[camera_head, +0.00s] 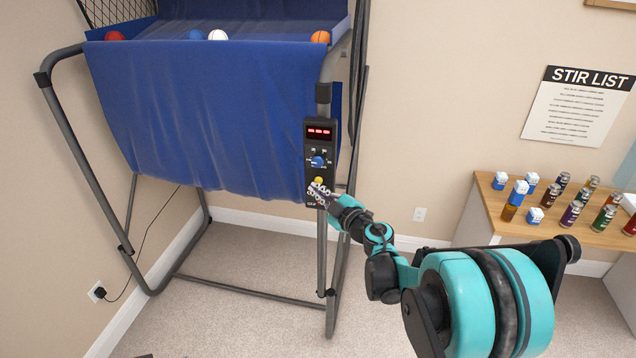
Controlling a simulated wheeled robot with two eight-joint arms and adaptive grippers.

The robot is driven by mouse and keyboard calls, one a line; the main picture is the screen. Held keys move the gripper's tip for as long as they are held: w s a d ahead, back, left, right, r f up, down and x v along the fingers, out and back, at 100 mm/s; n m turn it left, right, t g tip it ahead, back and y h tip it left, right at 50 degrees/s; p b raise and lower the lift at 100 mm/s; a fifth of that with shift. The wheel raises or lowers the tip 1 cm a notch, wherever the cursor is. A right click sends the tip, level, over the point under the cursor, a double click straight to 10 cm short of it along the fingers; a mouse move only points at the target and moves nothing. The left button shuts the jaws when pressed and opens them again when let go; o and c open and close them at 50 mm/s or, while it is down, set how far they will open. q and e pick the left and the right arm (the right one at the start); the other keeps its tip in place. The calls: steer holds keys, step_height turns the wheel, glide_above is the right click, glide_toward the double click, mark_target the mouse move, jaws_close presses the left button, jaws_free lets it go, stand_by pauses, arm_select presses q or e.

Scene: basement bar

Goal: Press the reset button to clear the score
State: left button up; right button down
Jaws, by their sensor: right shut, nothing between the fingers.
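The basketball game's black control box (311,135) is fixed to the right front post of the frame. Its display (319,132) shows red characters too small to read. Below it is a blue knob or button (317,161), and lower a small yellow button (318,180). I cannot read which one is labelled reset. My right gripper (318,191) is shut and empty, at the lower part of the box just under the yellow button. Whether it touches the box or the button I cannot tell. It hides part of the lower box. My left gripper is not in view.
The game's grey tube frame (75,165) and blue cloth (200,110) stand at left, with several balls on top, one orange (320,37). Carpet (240,265) is open below.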

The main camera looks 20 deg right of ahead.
steer(key=shift+s+a, duration=0.4)
steer(key=shift+s, duration=0.3)
steer(key=shift+s+a, duration=0.45)
steer(key=shift+s, duration=0.3)
steer(key=shift+s+a, duration=0.4)
steer(key=shift+s, duration=0.3)
steer(key=s+d+r+m+t+h, duration=0.25)
steer(key=d+r+m+h, duration=0.2)
steer(key=r, duration=0.25)
steer(key=s+d+f+m+g+h, duration=0.1)
steer(key=s+d+m+g+h, duration=0.2)
steer(key=s+m+h, duration=0.3)
steer(key=s+a+f+m+g+y, duration=0.1)
steer(key=s+a+f+g, duration=0.3)
steer(key=s+f, duration=0.4)
steer(key=s+a+f+m+g+y, duration=0.1)
steer(key=s+a+f+g+y, duration=0.3)
steer(key=s, duration=0.8)
step_height(320, 180, down, 4)
steer(key=shift+s+a+r+g+y+b, duration=0.15)
steer(key=shift+s+a+g+y+b, duration=0.3)
steer(key=shift+a, duration=0.65)
